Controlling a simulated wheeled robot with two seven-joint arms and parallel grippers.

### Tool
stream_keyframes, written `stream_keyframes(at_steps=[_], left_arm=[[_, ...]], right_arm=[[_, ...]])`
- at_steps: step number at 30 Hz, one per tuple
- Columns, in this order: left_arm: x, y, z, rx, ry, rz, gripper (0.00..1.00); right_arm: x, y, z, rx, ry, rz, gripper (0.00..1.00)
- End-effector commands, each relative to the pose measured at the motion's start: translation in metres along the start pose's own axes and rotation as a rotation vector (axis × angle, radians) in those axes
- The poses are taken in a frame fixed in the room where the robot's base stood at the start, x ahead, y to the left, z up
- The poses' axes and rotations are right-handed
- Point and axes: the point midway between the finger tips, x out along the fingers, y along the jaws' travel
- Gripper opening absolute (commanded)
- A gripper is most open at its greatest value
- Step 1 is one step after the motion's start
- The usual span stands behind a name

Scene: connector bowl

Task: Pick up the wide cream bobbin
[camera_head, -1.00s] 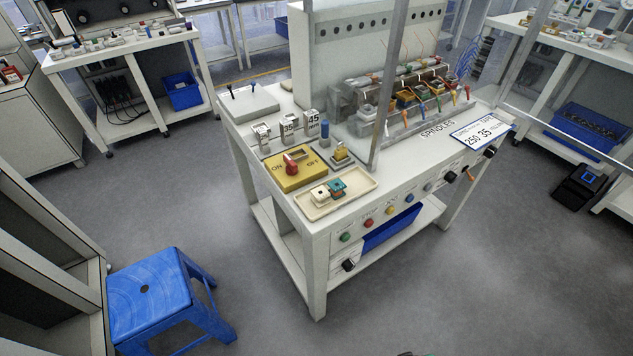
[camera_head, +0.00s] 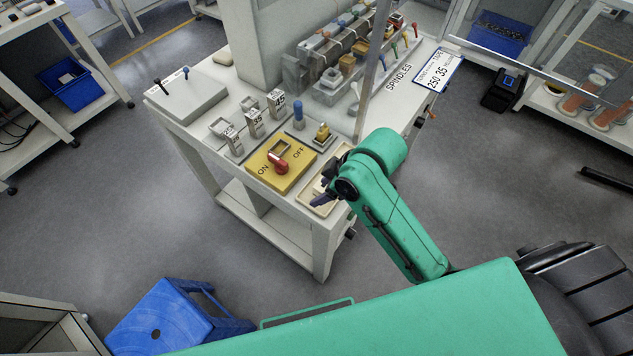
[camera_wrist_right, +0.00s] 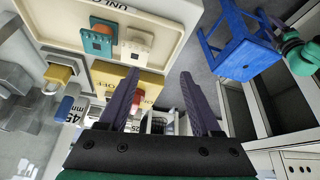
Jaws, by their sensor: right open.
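The wide cream bobbin (camera_wrist_right: 137,47) lies in a shallow cream tray (camera_wrist_right: 174,25), beside a teal bobbin (camera_wrist_right: 100,40); this is clearest in the right wrist view. In the head view the tray (camera_head: 303,204) is partly covered by my right arm, and the bobbins are mostly hidden. My right gripper (camera_head: 322,199) is over the tray's near end. In the right wrist view its dark fingers (camera_wrist_right: 159,74) are spread with nothing between them. One fingertip appears near the cream bobbin, apart from it. My left gripper does not show.
A yellow ON/OFF panel with a red knob (camera_head: 279,165) sits left of the tray. A blue stool (camera_head: 170,318) stands on the floor.

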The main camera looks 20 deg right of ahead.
Motion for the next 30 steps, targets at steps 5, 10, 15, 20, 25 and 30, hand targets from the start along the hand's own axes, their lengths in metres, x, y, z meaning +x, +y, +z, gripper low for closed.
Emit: stream_keyframes(at_steps=[5, 10, 15, 20, 25, 30], left_arm=[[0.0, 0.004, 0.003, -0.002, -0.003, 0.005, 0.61], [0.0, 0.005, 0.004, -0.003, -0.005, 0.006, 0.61], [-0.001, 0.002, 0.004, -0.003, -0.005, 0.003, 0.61], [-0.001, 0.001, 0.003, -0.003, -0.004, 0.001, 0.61], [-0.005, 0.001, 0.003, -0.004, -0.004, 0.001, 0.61], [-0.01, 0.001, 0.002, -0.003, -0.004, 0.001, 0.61]], right_arm=[[-0.006, -0.008, -0.044, -0.339, 0.003, -0.068, 0.65], [-0.019, -0.011, -0.072, -0.767, -0.079, -0.145, 0.65], [-0.048, 0.014, -0.069, -1.188, -0.274, -0.258, 0.65], [-0.064, 0.029, -0.06, -1.322, -0.363, -0.333, 0.65], [-0.04, 0.027, -0.046, -1.33, -0.367, -0.347, 0.65], [-0.001, 0.026, -0.027, -1.329, -0.365, -0.343, 0.65]])
